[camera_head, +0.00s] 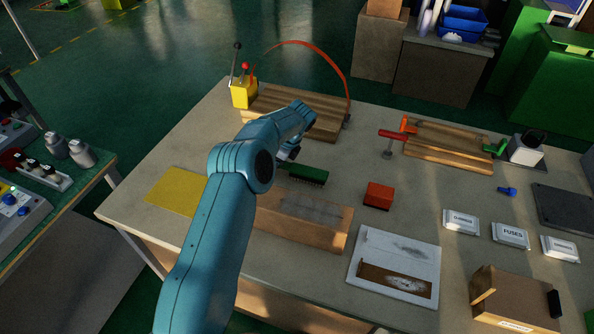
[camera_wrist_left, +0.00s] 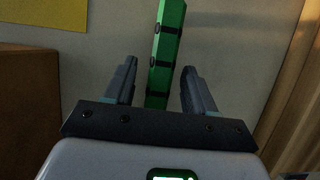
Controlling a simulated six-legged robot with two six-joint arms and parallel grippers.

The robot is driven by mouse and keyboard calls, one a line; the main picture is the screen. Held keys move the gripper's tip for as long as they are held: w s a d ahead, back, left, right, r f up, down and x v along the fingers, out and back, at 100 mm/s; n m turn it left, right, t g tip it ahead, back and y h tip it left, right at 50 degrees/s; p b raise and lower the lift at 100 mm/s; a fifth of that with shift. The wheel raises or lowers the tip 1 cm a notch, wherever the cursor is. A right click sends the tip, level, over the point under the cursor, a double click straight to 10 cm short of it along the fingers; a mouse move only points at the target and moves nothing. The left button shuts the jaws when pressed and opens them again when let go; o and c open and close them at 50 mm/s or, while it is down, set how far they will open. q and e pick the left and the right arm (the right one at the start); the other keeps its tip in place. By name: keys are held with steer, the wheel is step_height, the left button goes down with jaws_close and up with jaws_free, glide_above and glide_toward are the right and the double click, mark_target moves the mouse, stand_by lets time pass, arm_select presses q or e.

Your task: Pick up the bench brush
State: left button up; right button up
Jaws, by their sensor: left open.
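The bench brush (camera_head: 303,173) is a green bar with a dark underside, lying on the bench just behind a wooden block. In the left wrist view the green bar (camera_wrist_left: 166,45) has black marks along it and runs between my fingers. My left gripper (camera_head: 287,155) is at the left end of the brush in the head view, mostly hidden by my own arm. In the left wrist view the gripper (camera_wrist_left: 158,72) is open, with one finger on each side of the bar and gaps between. My right gripper does not show.
The wooden block (camera_head: 325,233) stands in front of the brush, and a slatted wooden board (camera_head: 275,105) lies behind it. A red block (camera_head: 378,196) is to the right. A yellow sheet (camera_head: 172,191) lies to the left. Bare bench (camera_head: 345,160) shows right of the brush.

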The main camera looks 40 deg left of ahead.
arm_select(q)
steer(key=shift+f, duration=0.25)
stand_by(0.6)
steer(key=c, duration=1)
